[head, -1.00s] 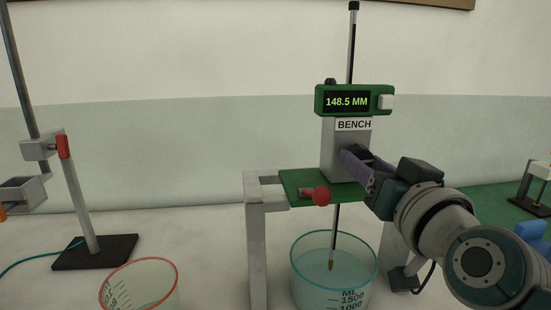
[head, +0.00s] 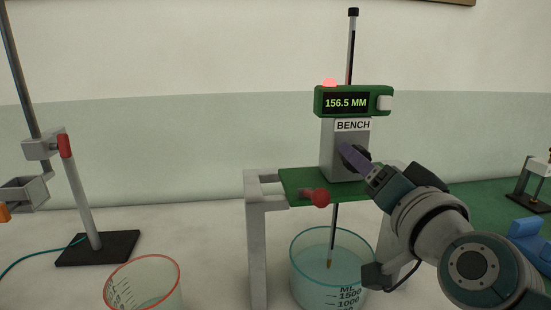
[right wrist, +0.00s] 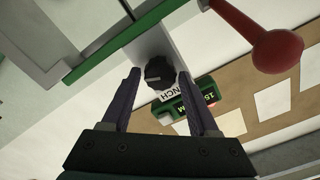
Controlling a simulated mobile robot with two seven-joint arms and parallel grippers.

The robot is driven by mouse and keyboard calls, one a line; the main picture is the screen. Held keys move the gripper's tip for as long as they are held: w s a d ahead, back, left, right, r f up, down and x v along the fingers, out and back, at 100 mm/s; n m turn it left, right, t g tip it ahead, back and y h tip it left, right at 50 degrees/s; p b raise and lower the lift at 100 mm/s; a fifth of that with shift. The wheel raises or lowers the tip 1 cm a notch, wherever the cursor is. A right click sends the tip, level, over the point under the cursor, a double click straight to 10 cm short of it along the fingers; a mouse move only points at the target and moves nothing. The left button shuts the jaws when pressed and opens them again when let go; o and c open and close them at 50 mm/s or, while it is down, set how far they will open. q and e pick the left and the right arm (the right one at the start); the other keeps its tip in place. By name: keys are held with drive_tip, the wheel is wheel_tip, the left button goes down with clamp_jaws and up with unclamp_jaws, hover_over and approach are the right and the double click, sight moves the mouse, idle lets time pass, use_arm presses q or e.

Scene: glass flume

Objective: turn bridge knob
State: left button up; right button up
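The bridge knob is a dark ribbed knob on the grey post marked BENCH (head: 333,150); in the right wrist view it (right wrist: 158,72) sits between my fingertips. My right gripper (right wrist: 159,76) has its two purple fingers apart, one on each side of the knob, with narrow gaps showing. In the head view the right gripper (head: 351,155) reaches the post from the right and largely hides the knob. The green display (head: 345,102) reads 156.5 MM, and a red lamp (head: 330,83) on top is lit. My left gripper is not in view.
A thin rod with a pointed tip (head: 329,264) hangs inside a clear bluish beaker (head: 308,277) under the bridge. A red knob (head: 321,198) sticks out in front. A red-rimmed beaker (head: 141,284) and a clamp stand (head: 95,248) are at left.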

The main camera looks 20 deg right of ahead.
drive_tip(key=shift+o, duration=1.1)
drive_tip(key=b+v, duration=0.1)
drive_tip(key=v, duration=0.9)
drive_tip(key=shift+d, duration=0.1)
